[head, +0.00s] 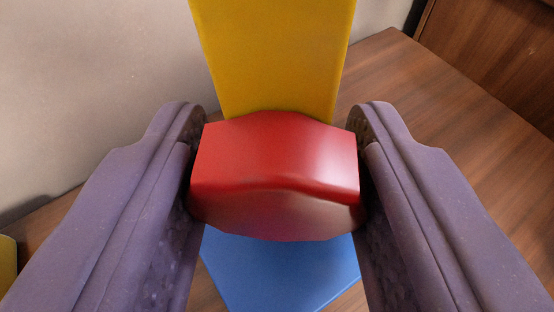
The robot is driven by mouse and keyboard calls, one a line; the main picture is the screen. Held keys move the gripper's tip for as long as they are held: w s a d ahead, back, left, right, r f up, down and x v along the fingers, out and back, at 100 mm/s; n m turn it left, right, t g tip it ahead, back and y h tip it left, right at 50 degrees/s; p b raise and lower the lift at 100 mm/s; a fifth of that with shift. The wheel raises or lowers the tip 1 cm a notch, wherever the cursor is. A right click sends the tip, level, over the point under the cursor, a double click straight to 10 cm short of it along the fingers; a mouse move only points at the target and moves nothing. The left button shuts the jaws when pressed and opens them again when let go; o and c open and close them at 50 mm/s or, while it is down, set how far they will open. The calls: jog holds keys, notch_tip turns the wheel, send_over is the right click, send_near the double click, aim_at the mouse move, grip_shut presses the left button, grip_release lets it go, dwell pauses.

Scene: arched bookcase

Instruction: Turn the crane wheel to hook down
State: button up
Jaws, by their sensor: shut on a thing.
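The red crane wheel (275,165) fills the middle of the head view. It is a chunky, many-sided knob in front of the yellow crane post (275,55). My gripper (277,150) has its two purple fingers on the left and right sides of the wheel, shut on it. A blue part (280,270), which looks like the crane's base, shows below the wheel between the fingers. The hook is not in view.
A brown wooden surface (440,120) lies under and to the right of the crane. A pale wall (90,90) stands behind at the left. A darker wooden panel (500,50) rises at the upper right. A small yellow piece (7,262) shows at the left edge.

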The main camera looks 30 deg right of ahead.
aim_at(279, 214)
jog(key=shift+m, duration=0.4)
jog(key=shift+y, duration=0.3)
jog(key=o, duration=1)
jog(key=shift+o, duration=0.2)
jog(key=p+v, duration=0.3)
jog(key=v, duration=0.3)
jog(key=shift+s+a+r, duration=0.1)
jog(key=shift+s, duration=0.15)
jog(key=shift+s+a+r, duration=0.1)
jog(key=shift+s+a, duration=0.2)
jog(key=shift+s, duration=0.25)
